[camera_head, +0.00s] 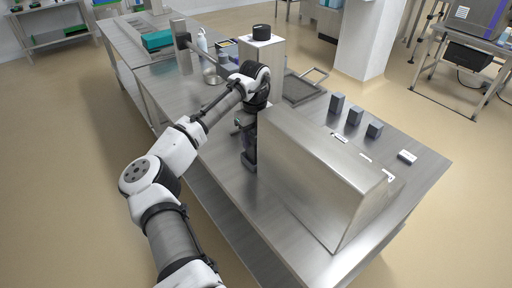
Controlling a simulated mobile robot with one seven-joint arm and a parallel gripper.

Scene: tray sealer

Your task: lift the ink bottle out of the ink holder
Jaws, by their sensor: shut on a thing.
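My gripper (249,160) points down beside the left face of a large steel housing (310,170), low over the steel table. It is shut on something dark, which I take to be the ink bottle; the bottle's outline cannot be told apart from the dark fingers. The ink holder cannot be made out; the gripper and the housing hide that spot. Whether the bottle is still in the holder or clear of it cannot be told.
The housing stands close on the right of my gripper. Three dark grey blocks (355,115) and a small white box (407,157) stand beyond it. Behind my arm are a steel post (181,45), a pale bottle (202,40) and a flat tray (300,88). The table (205,145) left of my gripper is clear.

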